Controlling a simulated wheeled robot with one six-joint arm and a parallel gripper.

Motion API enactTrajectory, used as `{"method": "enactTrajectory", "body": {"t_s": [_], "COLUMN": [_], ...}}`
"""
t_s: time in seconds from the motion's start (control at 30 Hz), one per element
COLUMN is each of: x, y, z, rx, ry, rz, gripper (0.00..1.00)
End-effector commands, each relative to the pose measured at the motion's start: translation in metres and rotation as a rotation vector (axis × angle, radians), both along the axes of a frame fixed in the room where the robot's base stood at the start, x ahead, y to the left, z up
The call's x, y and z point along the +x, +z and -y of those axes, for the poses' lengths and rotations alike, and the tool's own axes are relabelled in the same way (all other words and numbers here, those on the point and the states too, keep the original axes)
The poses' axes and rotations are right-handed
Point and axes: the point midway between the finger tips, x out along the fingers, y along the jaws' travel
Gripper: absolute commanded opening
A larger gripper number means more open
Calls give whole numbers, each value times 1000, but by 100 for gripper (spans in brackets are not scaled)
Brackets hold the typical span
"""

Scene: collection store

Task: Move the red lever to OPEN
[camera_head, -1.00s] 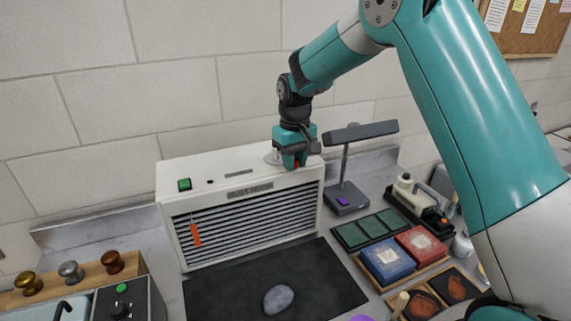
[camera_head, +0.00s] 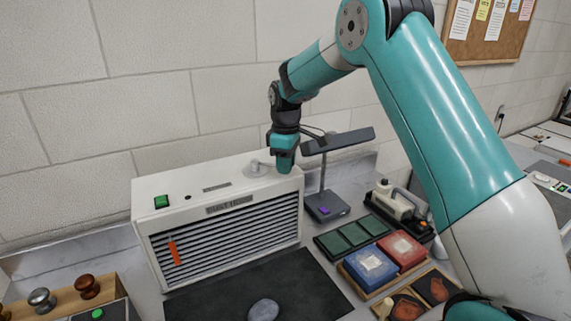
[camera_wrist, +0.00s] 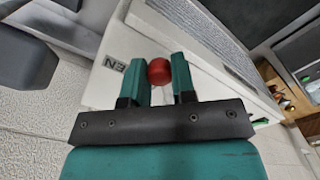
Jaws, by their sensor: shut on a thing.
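The red lever's round knob (camera_wrist: 160,71) shows between the two green fingers of my gripper (camera_wrist: 158,64) in the wrist view. My gripper is shut on it. A label on the white top beside the knob shows the letters EN (camera_wrist: 113,66); the rest is hidden. In the head view my gripper (camera_head: 283,166) is low at the right end of the white dust hood's top (camera_head: 225,178). The lever's round pale pivot (camera_head: 257,168) is just left of it. The knob is hidden there by my gripper.
A grey lamp (camera_head: 338,141) stands close to the right of the hood. Blue and red boxes (camera_head: 369,265) sit in a tray at right. A grey stone (camera_head: 263,310) lies on the dark mat (camera_head: 290,280). An orange tag (camera_head: 174,252) hangs on the grille.

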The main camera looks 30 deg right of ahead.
Motion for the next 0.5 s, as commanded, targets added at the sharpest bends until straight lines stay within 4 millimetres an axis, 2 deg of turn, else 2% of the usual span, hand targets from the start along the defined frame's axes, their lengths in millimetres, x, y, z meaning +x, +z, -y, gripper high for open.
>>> {"method": "enactTrajectory", "body": {"t_s": [0.47, 0.5], "x": [2, 2], "y": [2, 2], "z": [1, 1], "rx": [-1, -1], "ry": [12, 12], "rz": [8, 8], "gripper": [0, 34]}}
